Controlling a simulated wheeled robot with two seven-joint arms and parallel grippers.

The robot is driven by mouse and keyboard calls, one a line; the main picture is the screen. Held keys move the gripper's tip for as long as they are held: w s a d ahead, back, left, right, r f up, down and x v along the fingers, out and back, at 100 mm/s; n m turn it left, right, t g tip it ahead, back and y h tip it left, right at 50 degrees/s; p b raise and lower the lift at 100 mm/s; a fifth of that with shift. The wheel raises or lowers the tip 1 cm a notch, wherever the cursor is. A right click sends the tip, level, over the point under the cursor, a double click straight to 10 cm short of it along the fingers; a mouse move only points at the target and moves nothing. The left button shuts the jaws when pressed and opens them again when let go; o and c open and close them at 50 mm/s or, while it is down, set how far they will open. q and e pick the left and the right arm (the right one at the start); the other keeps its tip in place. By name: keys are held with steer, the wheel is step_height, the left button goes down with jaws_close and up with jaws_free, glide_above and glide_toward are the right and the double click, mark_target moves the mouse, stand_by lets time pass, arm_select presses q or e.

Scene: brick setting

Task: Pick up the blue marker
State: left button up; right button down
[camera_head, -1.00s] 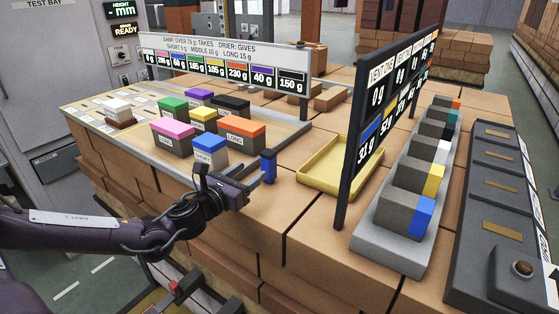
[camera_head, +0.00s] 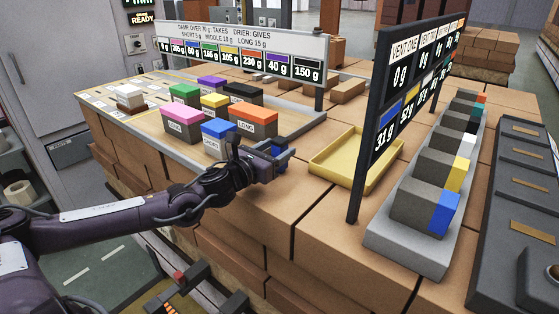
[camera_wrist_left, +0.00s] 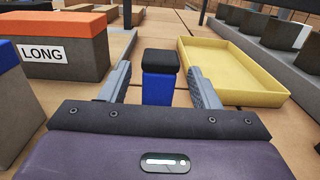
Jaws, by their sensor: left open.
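The blue marker (camera_wrist_left: 158,87) stands upright with a black top on the brick surface. In the left wrist view it is between the two fingers of my left gripper (camera_wrist_left: 160,88), with a gap to each finger. In the head view my left gripper (camera_head: 277,158) is open and reaches around the marker, which is mostly hidden behind it; a little blue (camera_head: 281,154) shows. My right gripper is not in view.
An empty yellow tray (camera_head: 318,172) lies just right of the marker. Coloured blocks, including an orange-topped LONG block (camera_head: 252,122) and a blue-topped one (camera_head: 219,129), stand to the left.

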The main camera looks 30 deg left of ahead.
arm_select(q)
steer(key=w+p, duration=0.1)
steer(key=w, duration=0.1)
steer(key=shift+w, duration=0.35)
steer(key=shift+w+d+f, duration=0.1)
steer(key=shift+w+d, duration=0.05)
steer(key=shift+w, duration=0.35)
steer(key=shift+c, duration=0.7)
steer(key=c, duration=0.9)
